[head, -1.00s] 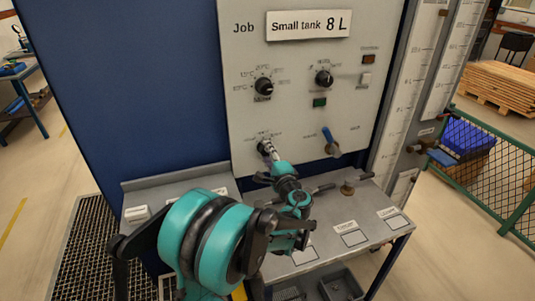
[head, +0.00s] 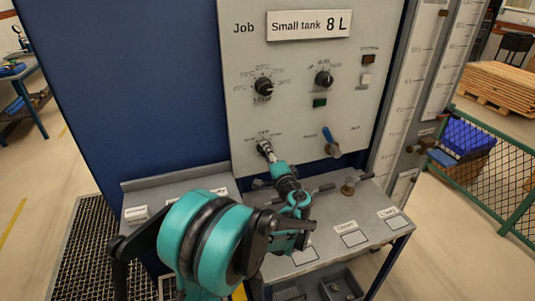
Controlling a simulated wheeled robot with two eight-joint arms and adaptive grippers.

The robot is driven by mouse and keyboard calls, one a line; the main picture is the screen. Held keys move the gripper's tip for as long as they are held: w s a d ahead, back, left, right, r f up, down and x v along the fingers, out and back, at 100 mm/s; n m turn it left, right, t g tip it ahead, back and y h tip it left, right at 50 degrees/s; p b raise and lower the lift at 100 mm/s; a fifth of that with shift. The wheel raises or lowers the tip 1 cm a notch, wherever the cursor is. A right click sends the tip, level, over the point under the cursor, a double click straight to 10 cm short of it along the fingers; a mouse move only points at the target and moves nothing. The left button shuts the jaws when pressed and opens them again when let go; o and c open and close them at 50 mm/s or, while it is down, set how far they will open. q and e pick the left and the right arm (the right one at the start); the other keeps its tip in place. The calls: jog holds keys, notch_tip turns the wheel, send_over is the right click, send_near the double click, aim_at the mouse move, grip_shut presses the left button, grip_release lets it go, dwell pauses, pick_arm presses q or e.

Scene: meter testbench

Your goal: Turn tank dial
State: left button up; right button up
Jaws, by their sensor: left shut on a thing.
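The tank dial (head: 263,146) is a small dark knob low on the left of the light grey panel (head: 300,110), with small printed marks above it that are too small to read. My left gripper (head: 267,152) reaches up to it from below and is shut on it, with the fingertips covering most of the knob. The job sign (head: 309,25) at the top of the panel reads "Small tank 8 L". My right gripper does not show.
A grey shelf (head: 335,210) with labels and a brass fitting (head: 350,186) is below. A green fence (head: 490,180) stands at the right.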

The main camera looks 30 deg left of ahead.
pick_arm(q)
jog(key=o, duration=1.2)
jog(key=shift+c, duration=0.2)
jog(key=v, duration=1.2)
jog(key=shift+s, duration=0.1)
